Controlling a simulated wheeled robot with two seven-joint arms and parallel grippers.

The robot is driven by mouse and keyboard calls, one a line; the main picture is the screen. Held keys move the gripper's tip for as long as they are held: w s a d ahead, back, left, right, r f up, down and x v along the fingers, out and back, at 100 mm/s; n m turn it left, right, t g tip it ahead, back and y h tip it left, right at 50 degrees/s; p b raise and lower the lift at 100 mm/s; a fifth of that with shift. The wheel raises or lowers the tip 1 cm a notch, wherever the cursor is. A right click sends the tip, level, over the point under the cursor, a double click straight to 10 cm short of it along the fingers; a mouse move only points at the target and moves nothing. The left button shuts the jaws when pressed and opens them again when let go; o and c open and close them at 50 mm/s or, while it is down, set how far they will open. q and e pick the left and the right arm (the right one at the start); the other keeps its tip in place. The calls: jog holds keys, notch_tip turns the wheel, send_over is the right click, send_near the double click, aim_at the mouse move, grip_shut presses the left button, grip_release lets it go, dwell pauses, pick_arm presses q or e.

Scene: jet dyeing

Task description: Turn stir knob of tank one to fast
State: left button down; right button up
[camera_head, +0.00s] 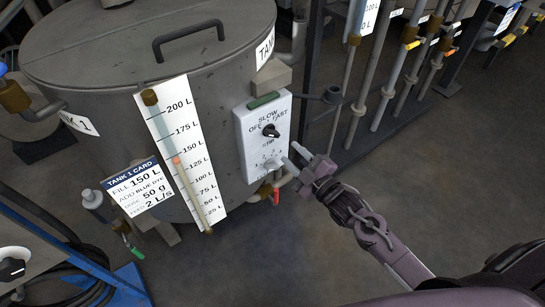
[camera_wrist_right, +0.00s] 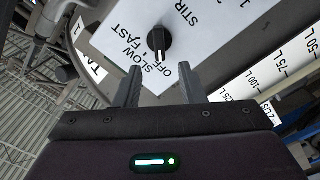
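The stir knob (camera_head: 271,131) is black and sits on a white control panel (camera_head: 245,145) on the front of tank one (camera_head: 95,75). The labels SLOW, OFF and FAST are printed around it. In the right wrist view, the knob (camera_wrist_right: 158,40) has a pale mark that seems to point toward OFF; its exact setting is hard to read. My right gripper (camera_head: 292,155) is at the panel's lower right, apart from the knob. In the wrist view, the gripper (camera_wrist_right: 162,88) is open, with the knob beyond the gap between its fingers. My left gripper is out of view.
A lower knob (camera_head: 272,164) marked with numbers is on the same panel, close to my right fingers. A level gauge (camera_head: 181,155) and a Tank 1 card (camera_head: 138,188) are on the left. Pipes (camera_head: 375,75) stand behind on the right. The floor (camera_head: 450,170) at right is clear.

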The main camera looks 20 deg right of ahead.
aim_at(275, 136)
jog(key=x, duration=0.7)
jog(key=shift+w+f, duration=0.15)
jog(key=shift+w, duration=0.15)
grip_shut()
